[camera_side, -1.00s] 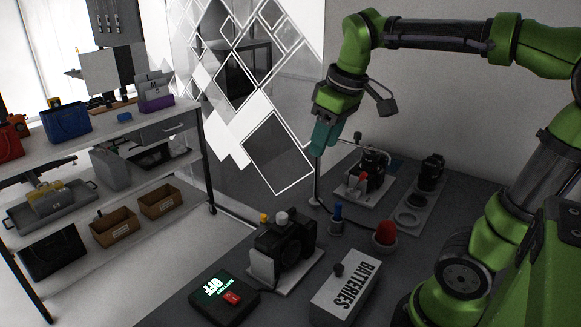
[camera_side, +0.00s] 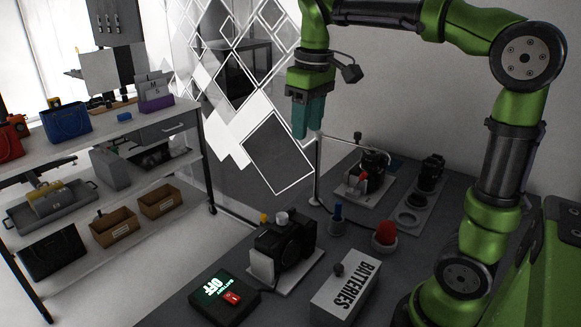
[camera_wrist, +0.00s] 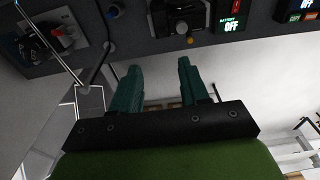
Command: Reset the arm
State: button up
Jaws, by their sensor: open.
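My gripper (camera_side: 308,118) hangs in the air above the dark table, pointing down, with its teal fingers apart and nothing between them. In the wrist view my gripper (camera_wrist: 157,72) also shows two separate teal fingers with an empty gap. My green arm reaches in from the right, with its elbow raised.
The dark table (camera_side: 345,232) holds a batteries box (camera_side: 345,291), a battery switch box (camera_side: 222,297) reading OFF, a red button (camera_side: 385,234), a blue knob (camera_side: 337,220) and lens parts on plates (camera_side: 410,216). A shelf (camera_side: 112,210) with bags stands left.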

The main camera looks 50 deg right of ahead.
jog(key=s+a+f+m+t+y, duration=0.2)
jog(key=s+a+f+m+t, duration=0.2)
jog(key=s, duration=0.6)
jog(key=a+f+t, duration=0.2)
jog(key=a+f, duration=0.1)
jog(key=f, duration=0.1)
jog(key=shift+a+f, duration=0.2)
jog(key=shift+a, duration=0.15)
